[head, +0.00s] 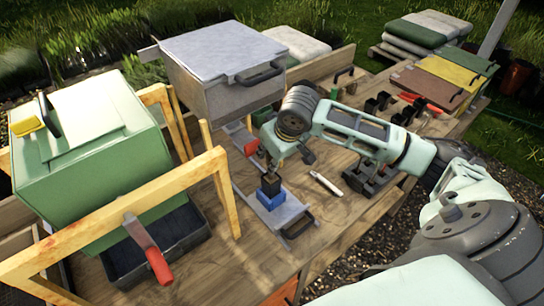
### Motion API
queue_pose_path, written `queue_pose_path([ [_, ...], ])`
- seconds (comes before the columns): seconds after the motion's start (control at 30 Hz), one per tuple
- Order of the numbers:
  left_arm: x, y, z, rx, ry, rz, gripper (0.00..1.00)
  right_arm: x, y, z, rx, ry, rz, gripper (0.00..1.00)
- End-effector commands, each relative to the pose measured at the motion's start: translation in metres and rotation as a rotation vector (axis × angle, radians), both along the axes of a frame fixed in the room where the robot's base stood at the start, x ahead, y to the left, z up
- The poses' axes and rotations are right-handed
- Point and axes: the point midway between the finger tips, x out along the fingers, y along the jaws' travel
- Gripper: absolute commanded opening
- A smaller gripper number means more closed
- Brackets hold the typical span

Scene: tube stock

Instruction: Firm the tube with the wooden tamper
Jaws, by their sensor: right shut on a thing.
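My right gripper (268,166) reaches in from the right and points down over the tray. It is shut on the wooden tamper, which is mostly hidden by the fingers. Just below it a small dark square tube (270,185) stands upright in a blue holder (270,198). The gripper is right above the tube; whether the tamper's end is inside it or touching it I cannot tell. The holder sits on a grey metal tray (283,215) on the wooden bench. My left gripper is not in view.
A green bin (85,140) and wooden frame (110,215) stand at left, with a red-handled trowel (150,250) over a black tray. A grey lidded box (225,70) is behind. A white pen-like stick (326,184) lies right of the tray. Several dark tubes (378,102) stand farther right.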

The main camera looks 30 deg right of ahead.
Motion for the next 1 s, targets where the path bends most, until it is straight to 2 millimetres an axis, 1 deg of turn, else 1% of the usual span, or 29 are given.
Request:
queue_pose_path([
  [1.0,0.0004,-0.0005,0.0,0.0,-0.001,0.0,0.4,0.0004,0.0,-0.0072,0.0,-0.001,-0.001,0.0],
])
